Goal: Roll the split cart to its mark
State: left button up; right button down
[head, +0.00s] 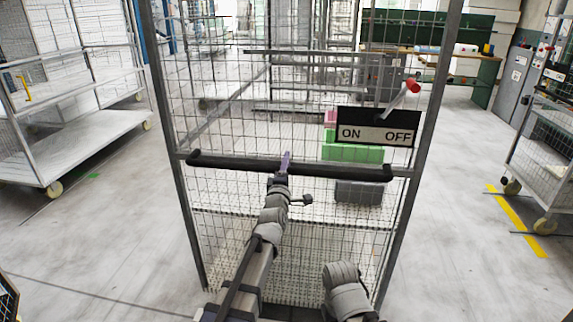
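The split cart, a tall grey mesh cage (172,95), stands upright straight ahead and fills the middle of the head view. A black push bar (340,172) runs across its near side. My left gripper (286,162) is at the middle of this bar, with a purple fingertip showing across it. The fingers are seen nearly edge-on, so I cannot tell whether they are closed around it. A black and grey ON/OFF plate (376,134) with a red-tipped lever (412,86) shows at the cart's upper right. My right gripper is out of view; only a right arm link shows low down.
Through the mesh I see a green block (352,153) and a grey box (358,192). A shelf cart (75,145) stands left, near a small green floor mark (92,176). Another mesh cart (545,170) stands right, by yellow floor tape (520,225).

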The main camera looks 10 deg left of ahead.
pick_arm(q)
grip_shut()
dwell(1.0)
jog(key=shift+s+f, duration=0.15)
jog(key=shift+s, duration=1.15)
jog(key=shift+s+r, duration=0.1)
jog(key=shift+r, duration=0.1)
jog(key=shift+o, duration=1.8)
grip_release()
jog(key=shift+w, duration=0.2)
